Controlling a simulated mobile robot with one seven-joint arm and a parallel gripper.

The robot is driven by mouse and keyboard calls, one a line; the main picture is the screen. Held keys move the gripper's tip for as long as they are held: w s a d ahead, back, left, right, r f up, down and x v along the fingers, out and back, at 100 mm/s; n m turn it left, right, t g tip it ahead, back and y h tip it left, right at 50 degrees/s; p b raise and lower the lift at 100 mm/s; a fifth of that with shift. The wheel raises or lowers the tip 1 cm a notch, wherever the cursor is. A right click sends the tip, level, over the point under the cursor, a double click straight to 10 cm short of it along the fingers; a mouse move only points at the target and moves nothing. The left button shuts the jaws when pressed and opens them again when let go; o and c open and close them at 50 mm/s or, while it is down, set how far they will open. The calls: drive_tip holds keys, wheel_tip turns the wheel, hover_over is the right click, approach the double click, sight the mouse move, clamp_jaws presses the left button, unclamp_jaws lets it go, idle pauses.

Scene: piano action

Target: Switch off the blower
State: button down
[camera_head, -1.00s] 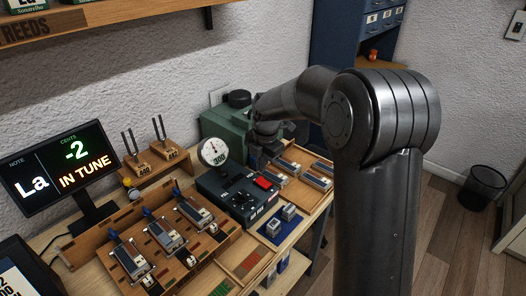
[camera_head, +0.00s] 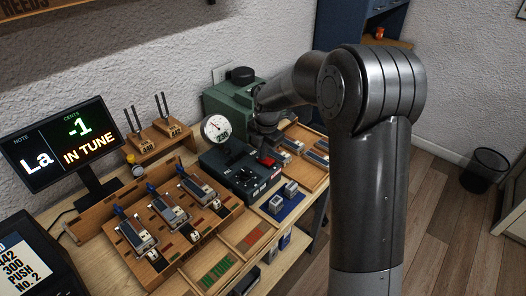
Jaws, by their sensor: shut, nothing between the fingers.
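The dark control box (camera_head: 240,178) stands on the bench with a black knob and a round white gauge (camera_head: 216,128) above it. Its red rocker switch (camera_head: 267,161) is at the right of its top face, partly covered by my gripper. My gripper (camera_head: 267,150) is shut and empty, pointing down right at the switch. I cannot tell whether the fingertips touch it. The green machine (camera_head: 222,103) with a black cap, seemingly the blower, stands behind the box and is partly hidden by my arm.
The tuner screen (camera_head: 68,145) reads La, -1, IN TUNE. Tuning forks (camera_head: 152,125) stand on wooden blocks. A wooden rack (camera_head: 165,235) with reed clamps is in front of the box. Trays (camera_head: 312,175) lie to the right, and small metal blocks (camera_head: 283,194) sit on a blue mat.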

sight(270, 162)
drive_tip(key=shift+s+d+f, duration=0.1)
drive_tip(key=shift+d, duration=0.05)
drive_tip(key=shift+s+d, duration=0.45)
drive_tip(key=shift+s, duration=0.05)
drive_tip(key=shift+r, duration=0.3)
wheel_tip(270, 162, up, 14)
drive_tip(key=s+d, duration=0.1)
drive_tip(key=shift+f, duration=0.15)
drive_tip(key=shift+w+a, duration=0.3)
drive_tip(key=shift+w, duration=0.25)
drive_tip(key=f, duration=0.9)
drive_tip(key=w+a+f, duration=0.1)
drive_tip(key=f, duration=0.4)
drive_tip(key=shift+w+a, duration=0.1)
